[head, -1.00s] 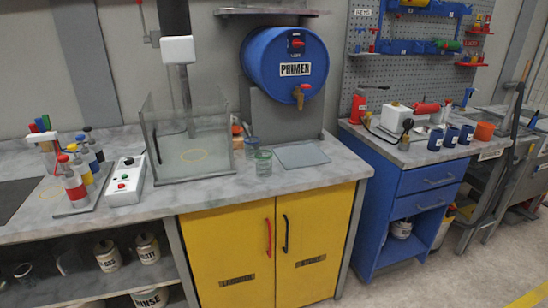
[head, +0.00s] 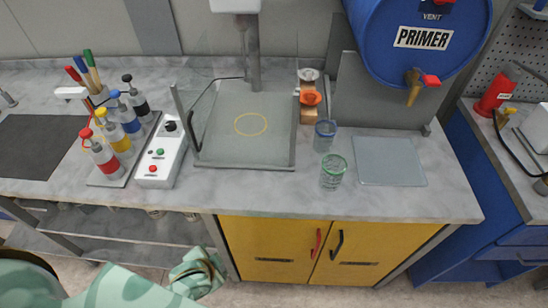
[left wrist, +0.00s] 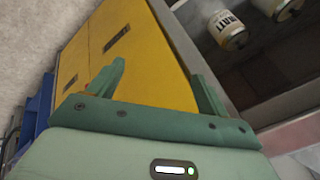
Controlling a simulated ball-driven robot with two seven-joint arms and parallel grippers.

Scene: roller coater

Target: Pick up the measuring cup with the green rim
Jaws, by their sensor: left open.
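The measuring cup with the green rim (head: 333,172) is a clear cup standing upright on the grey counter, left of a flat glass plate. A similar clear cup with a blue rim (head: 325,136) stands just behind it. My left gripper (left wrist: 158,82) is open and empty in the left wrist view, in front of the yellow cabinet doors. In the head view my left arm comes in at the bottom left, below the counter edge and well away from the cups. My right gripper is not in view.
The glass plate (head: 390,175) lies right of the cup. A glass-walled booth (head: 243,162) stands to its left. The primer drum (head: 418,40) with its tap hangs behind. A switch box (head: 162,160) and several bottles stand further left. The counter's front edge is clear.

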